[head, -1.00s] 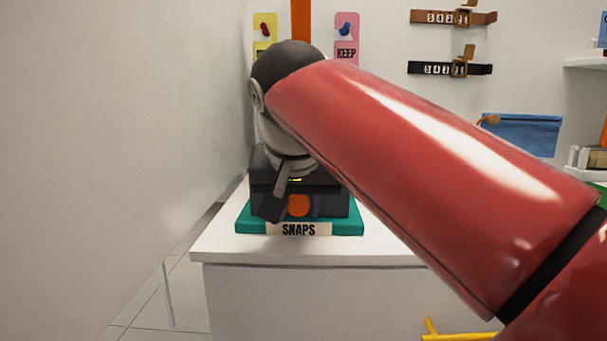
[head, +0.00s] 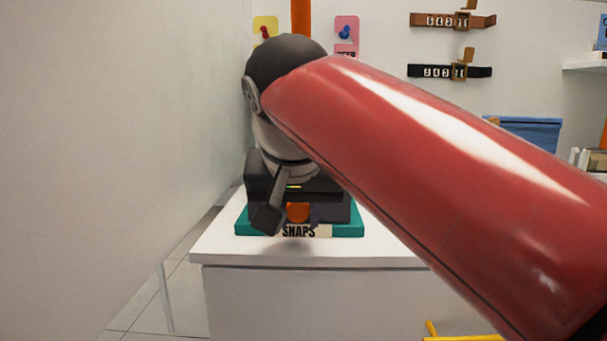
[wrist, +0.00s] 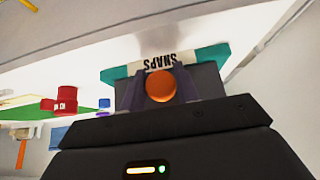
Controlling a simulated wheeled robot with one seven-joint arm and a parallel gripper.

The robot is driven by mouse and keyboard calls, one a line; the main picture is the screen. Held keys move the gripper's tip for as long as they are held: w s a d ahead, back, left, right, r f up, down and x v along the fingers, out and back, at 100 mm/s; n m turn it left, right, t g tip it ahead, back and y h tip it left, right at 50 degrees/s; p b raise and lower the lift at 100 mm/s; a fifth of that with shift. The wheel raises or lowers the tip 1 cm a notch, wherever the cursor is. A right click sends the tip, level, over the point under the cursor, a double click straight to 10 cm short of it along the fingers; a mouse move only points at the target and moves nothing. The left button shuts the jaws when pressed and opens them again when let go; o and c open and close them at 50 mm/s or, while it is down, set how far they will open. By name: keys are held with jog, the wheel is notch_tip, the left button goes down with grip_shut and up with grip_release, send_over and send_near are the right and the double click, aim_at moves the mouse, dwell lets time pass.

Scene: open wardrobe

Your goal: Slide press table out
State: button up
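The press table appears to be the teal base (head: 345,230) with a pale SNAPS label, standing on a white counter. Dark grey parts and a round orange knob (head: 298,212) sit at its front. In the wrist view the knob (wrist: 161,86) lies between the two dark purplish fingers of my gripper (wrist: 161,90), close to both. The fingers look spread, one on each side; contact is not clear. In the head view my wrist and red arm hide the top of the press and most of my gripper.
The white counter (head: 400,252) has free room in front of the base. A plain wall (head: 120,130) stands close on the left. Belt-like straps (head: 450,71) hang on the back wall, with a blue pouch (head: 528,132) at right. A yellow handle (head: 462,338) juts out below.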

jog(key=shift+o, duration=1)
jog(key=shift+s, duration=0.1)
jog(key=shift+s, duration=0.2)
jog(key=shift+s, duration=0.3)
jog(key=shift+o, duration=1.2)
jog(key=shift+s, duration=0.1)
jog(key=shift+s, duration=0.1)
jog(key=shift+s, duration=0.35)
